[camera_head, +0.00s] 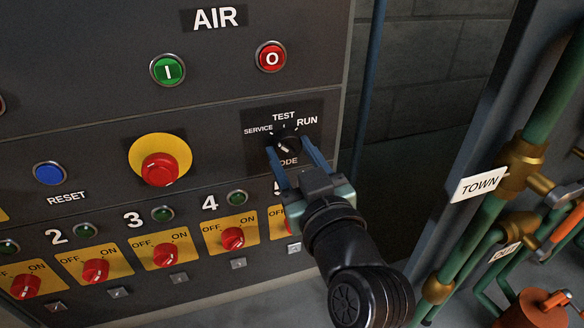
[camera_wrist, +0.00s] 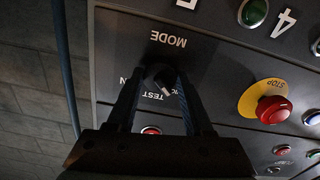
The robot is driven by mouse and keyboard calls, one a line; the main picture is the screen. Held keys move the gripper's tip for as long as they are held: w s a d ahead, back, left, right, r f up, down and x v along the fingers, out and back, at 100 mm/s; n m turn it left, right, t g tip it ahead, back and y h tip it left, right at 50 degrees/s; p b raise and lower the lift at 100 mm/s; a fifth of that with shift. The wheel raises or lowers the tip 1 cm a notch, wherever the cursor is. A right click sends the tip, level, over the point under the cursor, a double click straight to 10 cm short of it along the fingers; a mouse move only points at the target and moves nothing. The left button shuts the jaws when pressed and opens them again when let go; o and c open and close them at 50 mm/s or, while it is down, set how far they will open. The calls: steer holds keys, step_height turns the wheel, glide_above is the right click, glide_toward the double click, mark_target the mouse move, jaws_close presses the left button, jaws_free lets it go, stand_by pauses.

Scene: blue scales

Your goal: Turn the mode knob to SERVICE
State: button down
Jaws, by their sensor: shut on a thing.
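The mode knob (camera_head: 288,146) is a small black knob on the dark panel, under the labels SERVICE at left, TEST at top and RUN at right. My gripper (camera_head: 291,148) reaches it from the lower right, with one blue finger on each side, shut on it. In the wrist view, which is upside down, the knob (camera_wrist: 163,77) sits between the fingertips of my gripper (camera_wrist: 160,78). The fingers and palm hide parts of the labels. A white mark shows near TEST in the wrist view, but I cannot tell exactly where the knob points.
A red emergency button (camera_head: 159,168) on a yellow disc is left of the knob. Several red OFF/ON switches (camera_head: 233,238) run below, close to my wrist. Green pipes and a TOWN tag (camera_head: 478,184) stand at right. A dark gap lies right of the panel.

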steer(key=shift+n, duration=0.3)
stand_by(0.4)
steer(key=shift+c, duration=1.5)
jaws_free()
steer(key=shift+s+b, duration=0.1)
steer(key=shift+b, duration=0.2)
steer(key=b+v, duration=0.1)
steer(key=v, duration=1.2)
steer(key=shift+r, duration=0.15)
steer(key=w+a+r+m+t+h, duration=0.1)
steer(key=w+r+m+t+h, duration=0.2)
steer(key=r, duration=1.1)
steer(key=s+a+r+m+t+h, duration=0.1)
steer(key=s+r+t, duration=0.1)
steer(key=r, duration=0.5)
steer(key=s+a+r+m+t+h, duration=0.1)
steer(key=s+a+r+t, duration=0.1)
steer(key=r+t, duration=0.3)
step_height(320, 180, up, 2)
steer(key=shift+s+r+m+h, duration=0.15)
steer(key=shift+s+m+h, duration=0.15)
steer(key=shift+s+m, duration=0.15)
